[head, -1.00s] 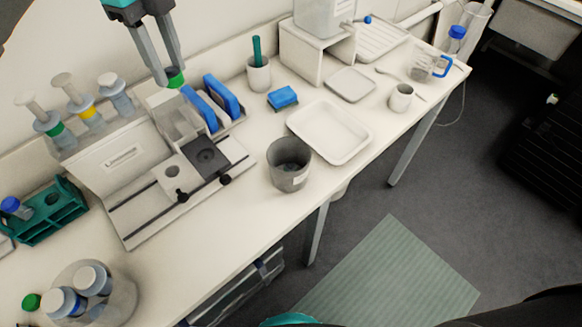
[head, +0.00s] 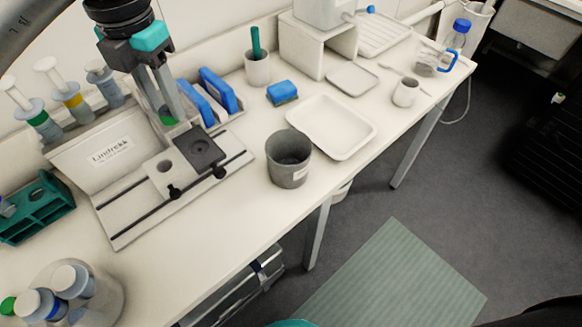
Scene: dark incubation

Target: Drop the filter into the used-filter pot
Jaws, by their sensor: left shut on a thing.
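My left gripper (head: 170,115) comes down from the top left, its fingers shut on a small green piece, which I take to be the filter (head: 166,121). The fingers hide most of it. It hangs in front of the white stand with blue handles, left of the grey pot. The grey pot (head: 300,178), likely the used-filter pot, stands upright and open at mid-bench. It has a small pale label, and its dark inside looks empty. My right gripper is not in view.
A white tray (head: 354,149) lies right of the pot. A labelled white device (head: 160,213) with rails and a dark plate lies left of it. Syringes stand at the back left, and a jar of bottles (head: 115,296) is at the front left. The bench front is clear.

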